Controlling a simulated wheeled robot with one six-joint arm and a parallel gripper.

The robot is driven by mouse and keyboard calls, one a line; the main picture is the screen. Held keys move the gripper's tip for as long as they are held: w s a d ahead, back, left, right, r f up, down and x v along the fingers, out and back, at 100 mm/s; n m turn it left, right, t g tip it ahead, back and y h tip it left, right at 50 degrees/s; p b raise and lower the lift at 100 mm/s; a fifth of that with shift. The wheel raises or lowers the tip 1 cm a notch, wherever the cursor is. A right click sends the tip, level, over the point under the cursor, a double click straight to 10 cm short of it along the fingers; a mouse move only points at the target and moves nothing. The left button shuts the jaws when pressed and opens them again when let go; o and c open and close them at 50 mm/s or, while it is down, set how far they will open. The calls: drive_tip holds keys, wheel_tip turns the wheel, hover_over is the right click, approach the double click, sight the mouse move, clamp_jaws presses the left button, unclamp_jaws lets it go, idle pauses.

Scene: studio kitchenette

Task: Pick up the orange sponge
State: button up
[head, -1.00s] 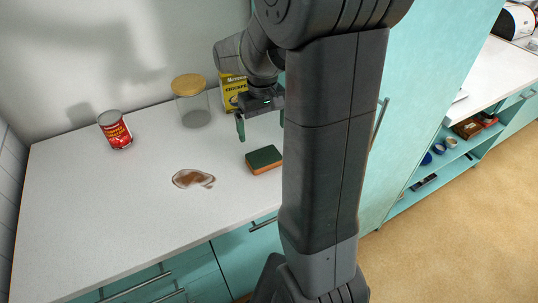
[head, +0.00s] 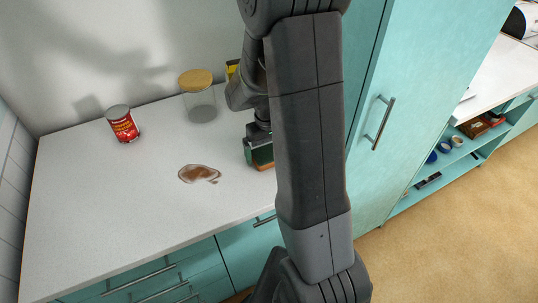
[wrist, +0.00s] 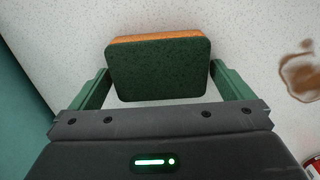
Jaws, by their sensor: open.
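The orange sponge has a dark green scouring top and an orange body. In the wrist view the sponge (wrist: 160,68) lies on the white counter between the two green fingers of my gripper (wrist: 160,88). The fingers are open, one on each side, with a small gap visible on the left; the right finger is very close to its edge. In the head view the sponge (head: 263,156) shows only partly, as my arm hides its right part. My gripper (head: 256,150) is lowered over it there.
A brown spill (head: 199,174) lies on the counter (head: 110,200) left of the sponge. A red can (head: 122,124) and a glass jar with a tan lid (head: 199,97) stand towards the wall. A yellow box behind my arm is mostly hidden. A tall teal cabinet rises at right.

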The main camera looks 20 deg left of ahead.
sight(267, 150)
drive_tip(key=c, duration=0.8)
wheel_tip(267, 150, up, 10)
drive_tip(key=shift+b, duration=0.35)
drive_tip(key=shift+o, duration=1)
drive_tip(key=shift+c, duration=0.6)
drive_tip(key=shift+a, duration=0.1)
